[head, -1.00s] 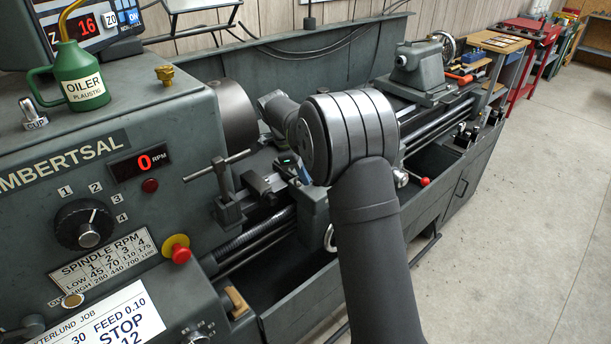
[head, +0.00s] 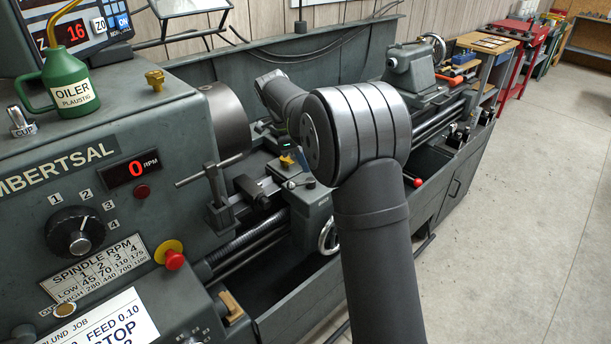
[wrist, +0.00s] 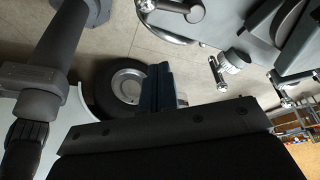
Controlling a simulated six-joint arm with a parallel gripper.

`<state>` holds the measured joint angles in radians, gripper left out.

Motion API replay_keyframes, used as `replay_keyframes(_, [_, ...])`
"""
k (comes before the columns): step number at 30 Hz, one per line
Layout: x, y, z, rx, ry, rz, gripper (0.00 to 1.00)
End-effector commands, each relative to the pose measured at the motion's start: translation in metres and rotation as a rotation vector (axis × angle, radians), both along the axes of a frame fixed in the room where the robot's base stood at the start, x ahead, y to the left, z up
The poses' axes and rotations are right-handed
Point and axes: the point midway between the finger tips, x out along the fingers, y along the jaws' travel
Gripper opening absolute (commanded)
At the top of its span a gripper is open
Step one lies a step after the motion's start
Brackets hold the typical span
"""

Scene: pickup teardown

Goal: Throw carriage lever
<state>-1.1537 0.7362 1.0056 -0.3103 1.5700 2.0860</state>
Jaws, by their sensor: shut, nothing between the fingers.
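The lathe carriage (head: 312,208) is partly hidden behind my arm in the head view, with its handwheel (head: 328,235) below. A lever with a red ball knob (head: 417,182) shows just right of my arm; I cannot tell whether it is the carriage lever. My gripper, seen small and partly hidden above the carriage (head: 296,158), has blue fingers. In the wrist view the fingers (wrist: 163,84) are shut and empty. Chrome handles, including a round-hubbed one (wrist: 232,63), show at its upper right, apart from the fingers.
The chuck (head: 227,118) and a T-handled clamp (head: 213,190) stand left of the carriage. The tailstock (head: 415,70) is at the far right end. The green oiler (head: 68,78) stands on the headstock. The floor (head: 530,200) to the right is clear.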

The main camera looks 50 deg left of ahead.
Motion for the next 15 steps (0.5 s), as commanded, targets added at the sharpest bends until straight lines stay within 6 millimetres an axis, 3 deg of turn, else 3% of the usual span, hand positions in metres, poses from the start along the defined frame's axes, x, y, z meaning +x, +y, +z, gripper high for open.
replay_keyframes(6, [-0.007,0.011,0.032,0.0,0.0,0.001,0.0])
replay_keyframes(15, [-0.009,0.013,0.043,-0.001,0.001,0.001,0.0])
